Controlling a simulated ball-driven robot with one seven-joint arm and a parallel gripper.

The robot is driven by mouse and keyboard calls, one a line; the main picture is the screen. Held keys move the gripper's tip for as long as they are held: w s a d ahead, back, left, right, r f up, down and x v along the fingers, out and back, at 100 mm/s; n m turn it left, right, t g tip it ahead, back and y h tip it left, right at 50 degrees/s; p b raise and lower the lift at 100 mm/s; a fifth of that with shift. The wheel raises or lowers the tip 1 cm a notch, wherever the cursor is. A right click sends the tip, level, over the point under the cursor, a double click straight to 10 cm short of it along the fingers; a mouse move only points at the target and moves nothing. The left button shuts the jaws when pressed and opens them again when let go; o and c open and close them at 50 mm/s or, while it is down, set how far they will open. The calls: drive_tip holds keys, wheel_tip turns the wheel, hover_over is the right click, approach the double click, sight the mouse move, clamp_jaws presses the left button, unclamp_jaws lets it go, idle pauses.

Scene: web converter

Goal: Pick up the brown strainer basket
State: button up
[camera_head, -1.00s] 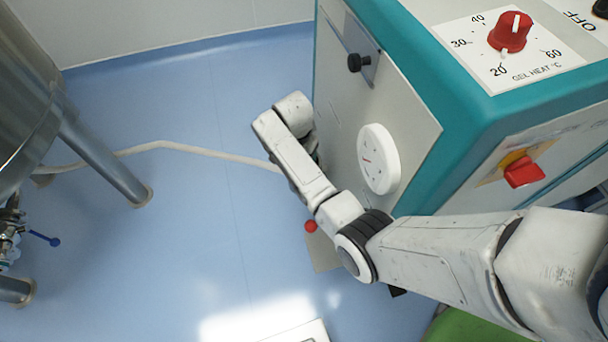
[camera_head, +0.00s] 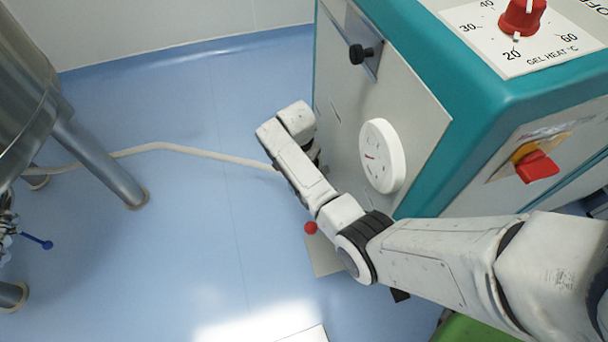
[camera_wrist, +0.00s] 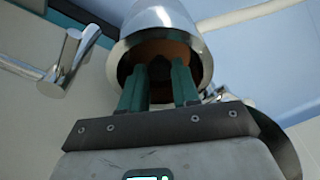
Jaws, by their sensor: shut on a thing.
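In the wrist view the brown strainer basket (camera_wrist: 178,50) shows as a brown rim and dark interior inside the open end of a shiny metal cylinder (camera_wrist: 154,18). The two teal fingers of my gripper (camera_wrist: 160,76) reach into this opening and are shut on the brown basket, with a gap between them. Their tips are in shadow, so the exact contact is hard to see. In the head view the basket and fingers are hidden behind my arm, beside the machine's side panel.
The teal and grey machine (camera_head: 455,120) stands close to my arm, with a white round dial (camera_head: 382,156) and a red switch (camera_head: 537,167). A metal lever (camera_wrist: 62,67) is left of the cylinder. A hose (camera_head: 205,153) crosses the floor to a steel tank (camera_head: 25,85).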

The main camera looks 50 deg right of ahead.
clamp_jaws()
